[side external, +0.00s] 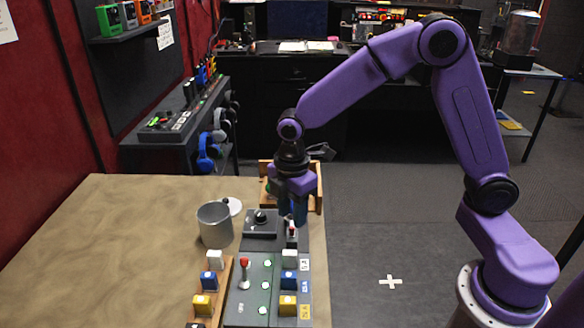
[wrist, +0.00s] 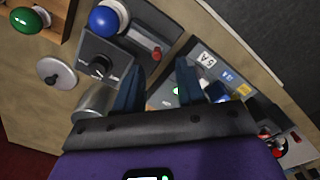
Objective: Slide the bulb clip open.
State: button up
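My gripper (side external: 297,218) points down over the grey panel (side external: 262,238) at the table's right edge. In the wrist view its two dark blue fingers (wrist: 160,66) stand apart with nothing between them. A small slot with a red piece (wrist: 156,53) lies just beyond the fingertips, at the panel's edge. In the side view a red-and-white piece (side external: 292,231) shows just below the fingers. I cannot tell which part is the bulb clip. A blue dome (wrist: 106,18) sits in a grey ring, and a green dome (wrist: 27,20) lies in the wooden tray (side external: 318,190).
A black knob (side external: 261,217) stands on the panel, left of the fingers. A red-topped lever (side external: 244,272) and several coloured buttons (side external: 289,280) are nearer. The table's left side is clear.

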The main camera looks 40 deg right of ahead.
aim_at(292, 229)
notch_tip(292, 229, up, 13)
jog(key=shift+r, duration=0.15)
jog(key=shift+s, duration=0.1)
dwell(0.3)
jog(key=s+d+f+m, duration=0.1)
jog(key=s+d+f, duration=0.1)
jog(key=s, duration=0.6)
jog(key=s+d+f+m, duration=0.2)
jog(key=s+d, duration=0.1)
jog(key=s, duration=0.5)
jog(key=s+d+f+m, duration=0.2)
jog(key=s+d+f, duration=0.1)
jog(key=s, duration=0.5)
